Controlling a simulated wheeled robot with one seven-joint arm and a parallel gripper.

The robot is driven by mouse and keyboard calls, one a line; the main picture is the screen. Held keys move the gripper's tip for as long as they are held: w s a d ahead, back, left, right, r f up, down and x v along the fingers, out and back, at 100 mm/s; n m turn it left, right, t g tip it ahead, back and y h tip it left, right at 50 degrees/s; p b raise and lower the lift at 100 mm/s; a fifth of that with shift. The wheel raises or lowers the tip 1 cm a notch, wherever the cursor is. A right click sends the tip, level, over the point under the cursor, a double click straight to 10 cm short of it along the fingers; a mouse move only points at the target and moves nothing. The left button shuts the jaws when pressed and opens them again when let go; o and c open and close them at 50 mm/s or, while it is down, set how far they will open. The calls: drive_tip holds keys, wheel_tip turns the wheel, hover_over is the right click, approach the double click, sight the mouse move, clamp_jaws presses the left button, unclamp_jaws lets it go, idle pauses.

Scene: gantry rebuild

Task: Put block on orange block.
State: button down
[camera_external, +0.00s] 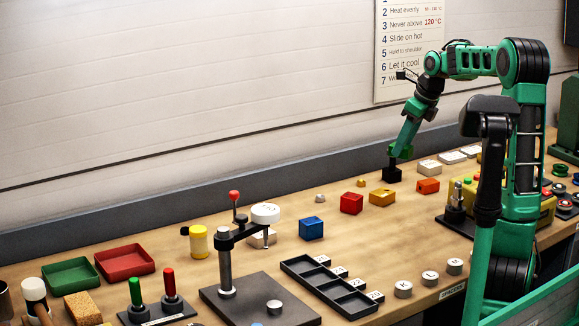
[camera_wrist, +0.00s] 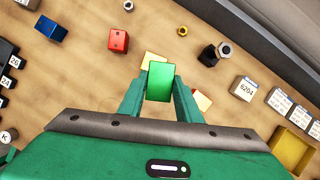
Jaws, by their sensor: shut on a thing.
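My gripper (camera_wrist: 160,84) is shut on a green block (camera_wrist: 160,80) and holds it above the bench. In the external view my gripper (camera_external: 400,152) is small, and the block in it is hard to make out. An orange block (camera_external: 428,186) lies on the bench at the lower right of my gripper; in the wrist view it (camera_wrist: 203,100) is right of the green block, partly hidden by a finger. An amber block (camera_external: 382,197) lies to its left; in the wrist view it (camera_wrist: 152,58) shows just beyond the green block, partly covered by it.
A red block (camera_external: 351,203), a blue block (camera_external: 312,228), a brass nut (camera_external: 361,183) and a black part (camera_external: 392,174) stand nearby. A white box (camera_external: 429,167) is behind the orange block. A black slotted tray (camera_external: 330,285) is nearer the front. Small gaps of bare wood separate the blocks.

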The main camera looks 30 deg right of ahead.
drive_tip(key=shift+s+d, duration=0.1)
drive_tip(key=shift+d, duration=0.85)
hover_over(425, 180)
drive_tip(key=s, duration=0.2)
drive_tip(key=f, duration=0.6)
drive_tip(key=shift+w+d+f, duration=0.2)
drive_tip(key=shift+d+f, duration=0.05)
drive_tip(key=shift+f, duration=2.15)
drive_tip(key=shift+f, duration=0.1)
drive_tip(key=c, duration=1.3)
unclamp_jaws()
drive_tip(key=v, duration=1.2)
